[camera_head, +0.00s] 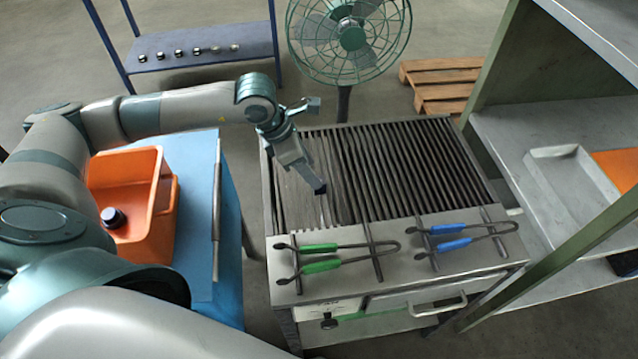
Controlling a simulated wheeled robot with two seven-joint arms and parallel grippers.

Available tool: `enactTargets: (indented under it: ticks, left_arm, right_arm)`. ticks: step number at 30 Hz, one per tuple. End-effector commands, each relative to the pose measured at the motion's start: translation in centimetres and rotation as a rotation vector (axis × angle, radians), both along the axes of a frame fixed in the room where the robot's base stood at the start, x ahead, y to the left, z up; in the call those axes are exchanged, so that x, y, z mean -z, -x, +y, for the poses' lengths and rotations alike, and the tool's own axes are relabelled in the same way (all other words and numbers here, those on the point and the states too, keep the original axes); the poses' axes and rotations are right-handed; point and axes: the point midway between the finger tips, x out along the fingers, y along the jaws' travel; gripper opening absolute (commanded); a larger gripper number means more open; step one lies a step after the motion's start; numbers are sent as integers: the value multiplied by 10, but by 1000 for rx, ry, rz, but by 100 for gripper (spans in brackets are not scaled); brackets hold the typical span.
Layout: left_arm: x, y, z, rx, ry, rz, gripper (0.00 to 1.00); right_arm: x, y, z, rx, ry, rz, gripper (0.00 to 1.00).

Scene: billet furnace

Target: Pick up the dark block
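My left gripper (318,186) hangs over the left part of the dark slatted grill (400,170), pointing down and to the right. A small dark piece shows at its tip; I cannot tell whether it is a fingertip or a held block. The finger gap is not clear. No separate dark block is plain on the slats. A small dark round-topped object (113,217) sits in the orange bin (158,205) at the left. My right gripper is not in view.
Green-handled tongs (320,248) and blue-handled tongs (450,236) lie on the grill's front ledge. A blue table (198,165) holds the bin. A fan (350,40) stands behind. A shelf unit with a grey tray (570,185) stands at right. Small items line a rear shelf (205,60).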

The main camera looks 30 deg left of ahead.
Motion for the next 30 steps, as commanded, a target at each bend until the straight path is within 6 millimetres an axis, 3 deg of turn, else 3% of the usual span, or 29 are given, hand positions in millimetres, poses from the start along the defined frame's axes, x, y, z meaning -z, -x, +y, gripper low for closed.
enactTargets:
  ticks: [8, 18, 30]
  left_arm:
    - [11, -1, -8, 0, 1, 4, 47]
    - [44, -9, -20, -2, 0, 1, 47]
    - [47, -10, -21, -1, 0, 1, 47]
  right_arm:
    - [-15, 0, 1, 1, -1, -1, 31]
    - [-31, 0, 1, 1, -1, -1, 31]
    - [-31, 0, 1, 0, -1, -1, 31]
